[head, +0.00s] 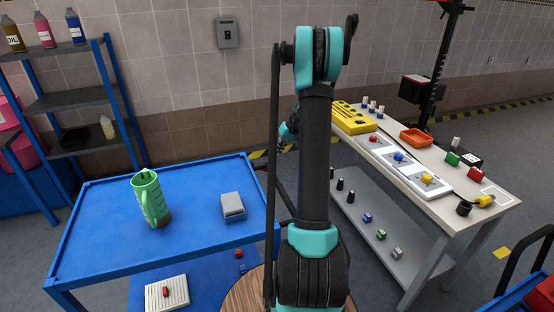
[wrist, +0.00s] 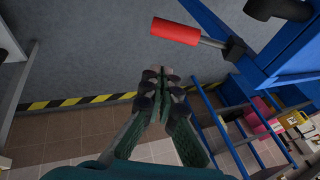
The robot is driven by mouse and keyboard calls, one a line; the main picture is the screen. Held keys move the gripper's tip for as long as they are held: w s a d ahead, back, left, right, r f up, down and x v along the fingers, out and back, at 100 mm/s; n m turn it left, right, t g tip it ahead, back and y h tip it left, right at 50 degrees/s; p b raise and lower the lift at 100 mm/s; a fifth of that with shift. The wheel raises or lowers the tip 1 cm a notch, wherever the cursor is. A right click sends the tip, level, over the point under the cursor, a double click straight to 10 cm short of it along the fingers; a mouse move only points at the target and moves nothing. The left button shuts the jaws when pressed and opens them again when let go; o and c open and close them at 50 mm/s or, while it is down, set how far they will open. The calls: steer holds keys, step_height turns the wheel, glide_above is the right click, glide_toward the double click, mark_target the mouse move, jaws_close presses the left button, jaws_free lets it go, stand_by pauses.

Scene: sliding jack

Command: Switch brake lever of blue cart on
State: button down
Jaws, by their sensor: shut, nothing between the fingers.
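The blue cart (head: 100,220) stands at the left in the head view, with a flat top on blue legs. Part of its blue frame shows at the upper right of the wrist view (wrist: 290,52). A lever with a red cylindrical grip (wrist: 176,31) on a thin metal rod joins a dark bracket on that frame; I take it as the brake lever. My gripper (wrist: 164,82) is shut and empty, just below the red grip in the wrist picture, with a visible gap. In the head view my arm mostly hides my gripper, and the lever is not visible.
A workbench (head: 410,150) with coloured items stands at the right. A blue-framed shelf (head: 66,101) with bottles is at the back left. Grey floor lies between cart and workbench.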

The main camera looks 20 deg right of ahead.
steer(key=v, duration=0.8)
steer(key=shift+d+f, duration=0.1)
